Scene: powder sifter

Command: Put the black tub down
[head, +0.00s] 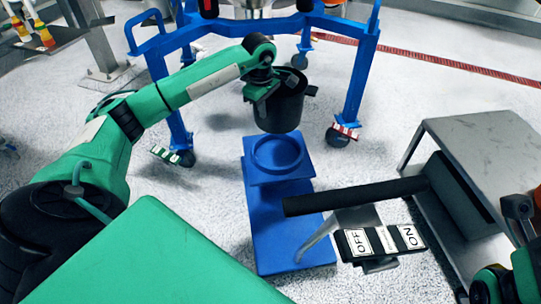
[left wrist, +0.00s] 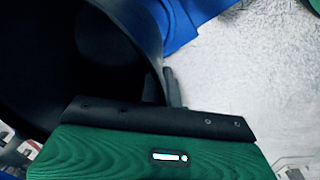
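The black tub (head: 282,108) hangs upright in the air under the blue frame, in the head view. My left gripper (head: 266,90) is shut on its upper left rim. The tub's base appears above and apart from the blue stand's round seat (head: 277,155). In the left wrist view the tub's dark inside (left wrist: 70,65) fills the left side, with its rim near the gripper body.
A blue frame on wheels (head: 365,75) stands behind and around the tub, with legs either side. The blue stand's base (head: 285,235) reaches forward. An OFF/ON switch box (head: 380,240) and a black bar (head: 355,195) are right of it, near a grey table (head: 490,135).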

